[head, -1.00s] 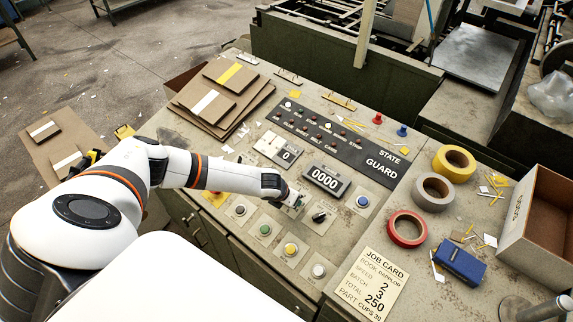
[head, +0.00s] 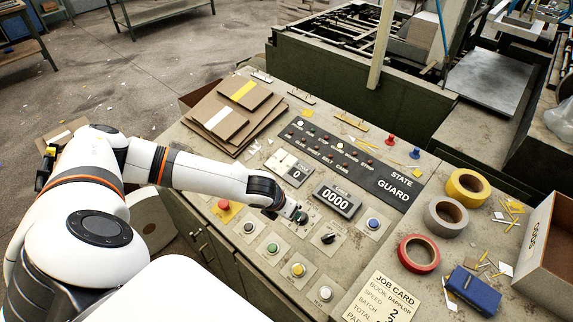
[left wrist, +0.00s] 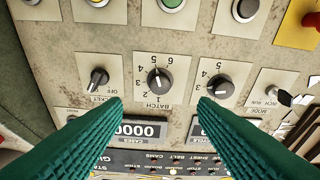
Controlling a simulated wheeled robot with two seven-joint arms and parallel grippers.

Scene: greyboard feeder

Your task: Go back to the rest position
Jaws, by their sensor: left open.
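My left gripper (head: 296,214) hangs over the control panel (head: 225,192), just below the counter reading 0000 (head: 335,199) and up-left of a black selector (head: 328,238). In the left wrist view its two green fingers (left wrist: 158,110) are spread wide with nothing between them. The knob marked BATCH (left wrist: 160,81) shows beyond the gap between the fingertips, apart from both. Another dark knob (left wrist: 220,87) lies by the right fingertip and the black selector also shows near the left one (left wrist: 97,78). My right gripper is in neither view.
Push buttons line the panel's front, with a red one (head: 224,205) at the left. Cardboard sheets (head: 215,125) lie at the back left. Tape rolls (head: 467,187), a blue box (head: 474,290) and an open carton (head: 548,262) stand at the right. Floor lies open beyond the panel's left.

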